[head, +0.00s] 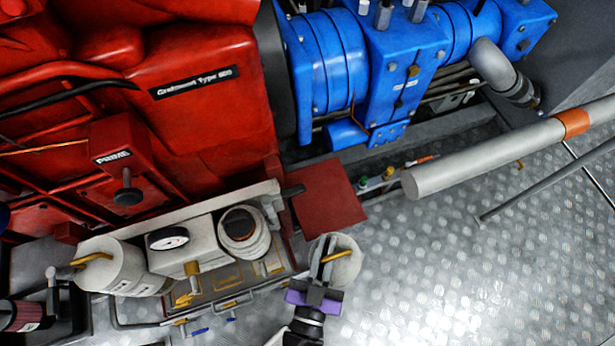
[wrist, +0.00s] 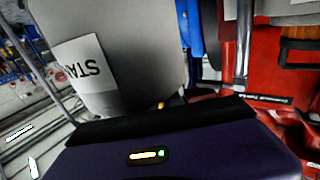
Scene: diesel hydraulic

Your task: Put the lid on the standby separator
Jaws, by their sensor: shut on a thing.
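My gripper (head: 325,262) is shut on a pale grey round lid (head: 345,268) at the centre bottom of the head view. The lid is clear of the separators, to their right, over the metal floor. In the wrist view the lid (wrist: 120,40) looms large above the purple gripper body (wrist: 170,150), with a white label reading "STA"; the rest of the label is cut off. The open separator (head: 228,250) is a pale ribbed housing with a dark round mouth facing up. The other separator (head: 118,268), at the left, is closed and has a yellow handle on top.
A pressure gauge (head: 168,238) stands between the separators, with yellow valves (head: 190,285) in front. A red engine (head: 200,110) and blue machinery (head: 340,60) stand behind. A grey pipe (head: 480,160) crosses at the right. Patterned floor (head: 430,280) is open at the lower right.

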